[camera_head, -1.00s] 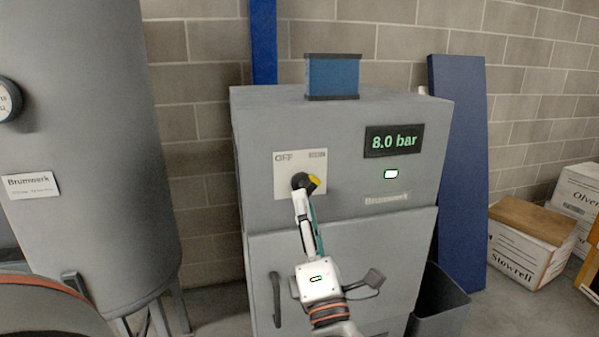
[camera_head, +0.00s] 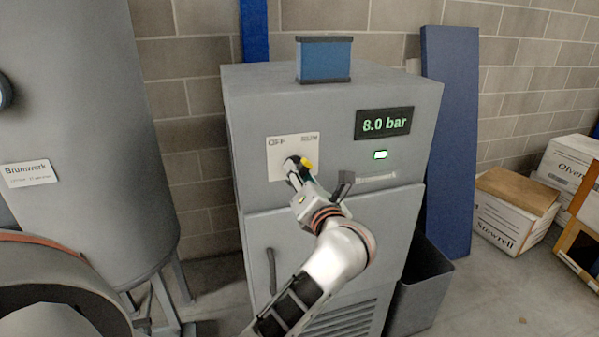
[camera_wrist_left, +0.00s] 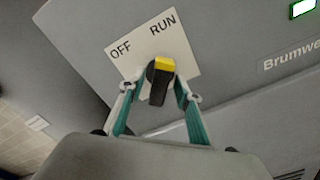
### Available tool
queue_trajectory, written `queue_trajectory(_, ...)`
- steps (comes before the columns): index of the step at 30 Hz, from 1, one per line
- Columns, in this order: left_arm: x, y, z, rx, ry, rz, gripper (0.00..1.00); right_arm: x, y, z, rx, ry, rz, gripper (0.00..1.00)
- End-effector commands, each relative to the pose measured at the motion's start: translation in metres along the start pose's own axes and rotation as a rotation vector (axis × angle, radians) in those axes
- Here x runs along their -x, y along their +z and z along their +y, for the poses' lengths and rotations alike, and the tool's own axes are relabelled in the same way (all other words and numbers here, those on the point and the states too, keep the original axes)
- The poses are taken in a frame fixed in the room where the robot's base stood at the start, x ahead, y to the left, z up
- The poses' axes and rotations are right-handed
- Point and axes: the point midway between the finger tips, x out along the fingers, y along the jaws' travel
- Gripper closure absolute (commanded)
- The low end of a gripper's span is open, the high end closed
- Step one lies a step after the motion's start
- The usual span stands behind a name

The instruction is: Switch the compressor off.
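The compressor (camera_head: 335,190) is a grey cabinet whose display (camera_head: 384,123) reads 8.0 bar, with a lit lamp (camera_head: 380,155) below it. A pale plate (camera_head: 281,146) on its front carries the words OFF and RUN. The black rotary knob on it shows in the left wrist view (camera_wrist_left: 158,88); its yellow mark points up, nearer RUN than OFF. My left gripper (camera_head: 297,170) is at the knob, coming from the lower right. In the left wrist view its fingers (camera_wrist_left: 160,97) stand on either side of the knob, with gaps visible. My right gripper is not in view.
A grey tank (camera_head: 85,130) stands left of the compressor. A blue box (camera_head: 324,60) sits on top of the compressor. A blue panel (camera_head: 449,140) and a dark bin (camera_head: 420,290) stand to its right. Cartons (camera_head: 511,210) are on the floor farther right.

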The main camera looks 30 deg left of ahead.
Motion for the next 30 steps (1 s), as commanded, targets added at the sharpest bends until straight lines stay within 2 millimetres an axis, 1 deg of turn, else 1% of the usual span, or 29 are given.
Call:
queue_trajectory(3, -0.0059, -0.0001, 0.0002, -0.001, 0.001, 0.0, 0.67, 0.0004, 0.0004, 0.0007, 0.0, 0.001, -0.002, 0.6)
queue_trajectory(11, -0.0068, -0.0004, -0.0001, 0.0, 0.0, 0.001, 0.67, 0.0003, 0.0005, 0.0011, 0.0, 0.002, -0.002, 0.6)
queue_trajectory(12, -0.0067, -0.0004, -0.0001, 0.0, 0.0, 0.001, 0.77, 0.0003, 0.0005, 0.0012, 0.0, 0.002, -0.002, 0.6)
queue_trajectory(15, -0.0066, -0.0004, 0.0, 0.0, 0.0, 0.0, 1.0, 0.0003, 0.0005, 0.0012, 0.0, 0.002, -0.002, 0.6)
queue_trajectory(25, -0.0064, -0.0009, -0.0005, 0.02, 0.0, 0.0, 1.0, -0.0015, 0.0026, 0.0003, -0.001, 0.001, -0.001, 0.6)
queue_trajectory(30, -0.0062, -0.002, -0.0015, 0.086, 0.0, 0.0, 1.0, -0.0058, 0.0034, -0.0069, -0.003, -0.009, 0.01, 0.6)
